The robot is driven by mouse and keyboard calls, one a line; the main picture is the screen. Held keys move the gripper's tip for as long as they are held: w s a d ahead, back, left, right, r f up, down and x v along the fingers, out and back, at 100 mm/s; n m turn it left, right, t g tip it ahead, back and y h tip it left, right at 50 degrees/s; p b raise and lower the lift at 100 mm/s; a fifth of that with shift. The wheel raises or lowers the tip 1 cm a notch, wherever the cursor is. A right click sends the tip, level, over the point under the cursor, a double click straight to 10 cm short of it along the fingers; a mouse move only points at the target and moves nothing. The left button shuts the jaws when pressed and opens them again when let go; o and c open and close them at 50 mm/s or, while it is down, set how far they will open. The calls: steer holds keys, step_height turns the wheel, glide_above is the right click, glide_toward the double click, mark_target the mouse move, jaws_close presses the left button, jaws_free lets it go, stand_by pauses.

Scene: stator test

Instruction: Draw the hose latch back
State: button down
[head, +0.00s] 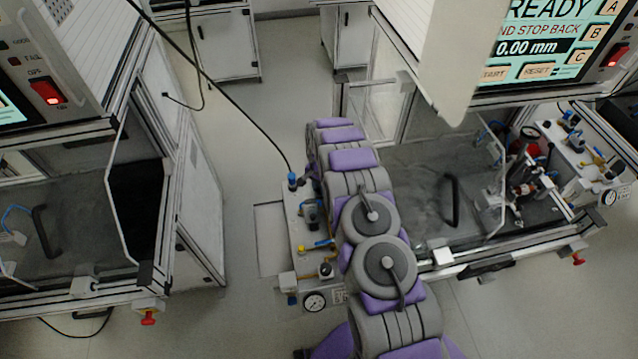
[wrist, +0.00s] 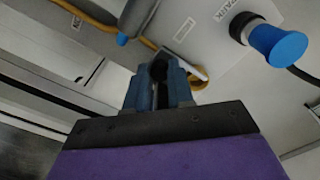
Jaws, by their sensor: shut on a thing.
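In the wrist view, my gripper (wrist: 158,68) has its two blue-grey fingers close together on a small dark part, which I take to be the hose latch; the fingers mostly hide it. A yellow loop-like part (wrist: 200,78) shows right beside the fingertips on the right. A blue hose fitting (wrist: 276,46) with a black hose stands apart, to the right of the fingers. In the head view, the blue fitting (head: 292,180) sits at the top of a pale panel (head: 296,228), left of my arm. My gripper is hidden there behind my arm.
A yellow hose (wrist: 92,18) runs along the upper left in the wrist view. In the head view, a black hose (head: 240,107) hangs down to the fitting. A test bench (head: 420,180) stands right, another cabinet (head: 200,200) left, with open floor between.

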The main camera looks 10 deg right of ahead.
steer(key=shift+s, duration=0.9)
steer(key=c, duration=1)
jaws_free()
steer(key=shift+o, duration=0.2)
step_height(320, 180, up, 17)
steer(key=p, duration=0.1)
steer(key=shift+w+r, duration=0.1)
